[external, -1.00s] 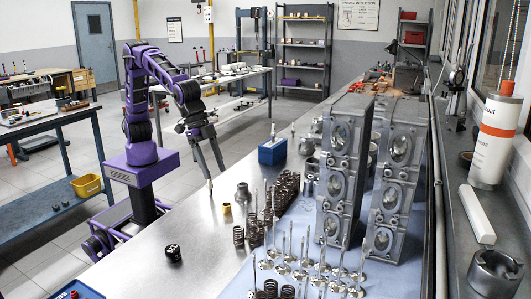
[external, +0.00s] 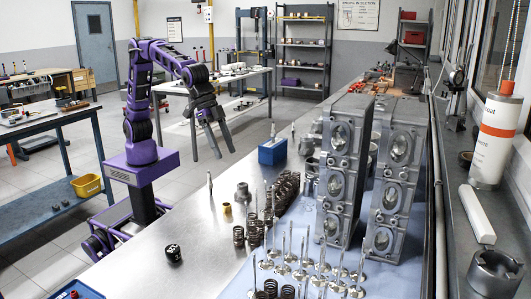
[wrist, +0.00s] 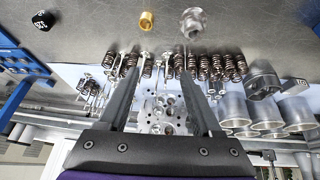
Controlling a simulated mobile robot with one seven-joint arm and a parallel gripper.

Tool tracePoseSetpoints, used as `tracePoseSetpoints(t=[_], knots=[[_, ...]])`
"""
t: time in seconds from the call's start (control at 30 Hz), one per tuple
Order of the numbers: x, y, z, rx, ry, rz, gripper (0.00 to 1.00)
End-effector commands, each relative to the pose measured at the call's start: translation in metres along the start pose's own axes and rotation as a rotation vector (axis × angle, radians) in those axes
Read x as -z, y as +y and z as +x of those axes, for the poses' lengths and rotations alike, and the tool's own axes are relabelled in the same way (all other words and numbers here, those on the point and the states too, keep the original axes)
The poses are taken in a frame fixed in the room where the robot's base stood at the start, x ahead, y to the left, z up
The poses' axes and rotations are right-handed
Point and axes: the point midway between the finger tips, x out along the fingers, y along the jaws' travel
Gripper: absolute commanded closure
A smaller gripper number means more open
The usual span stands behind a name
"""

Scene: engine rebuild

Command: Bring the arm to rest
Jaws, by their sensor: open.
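My gripper (external: 226,154) is open and empty, raised above the near edge of the steel bench (external: 190,240). My purple and dark arm is bent, its fingers pointing down and slightly right. In the wrist view my gripper (wrist: 158,74) has its two fingers spread apart with nothing between them. A small slender metal piece (external: 210,183) stands upright on the bench below the fingers, clear of them.
Two tall cylinder heads (external: 340,165) stand to the right. The floor left of the bench has free room.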

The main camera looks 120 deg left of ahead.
Motion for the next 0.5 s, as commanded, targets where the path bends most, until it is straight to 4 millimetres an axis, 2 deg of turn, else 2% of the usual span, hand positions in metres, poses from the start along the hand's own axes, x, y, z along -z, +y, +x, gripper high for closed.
tracePoseSetpoints(t=[0.03,0.3,0.5], knots=[[0.012,-0.017,-0.013,-0.001,0.032,-0.035,0.34],[0.056,-0.076,-0.078,0.007,0.199,-0.150,0.34],[0.080,-0.115,-0.133,0.045,0.329,-0.211,0.34]])
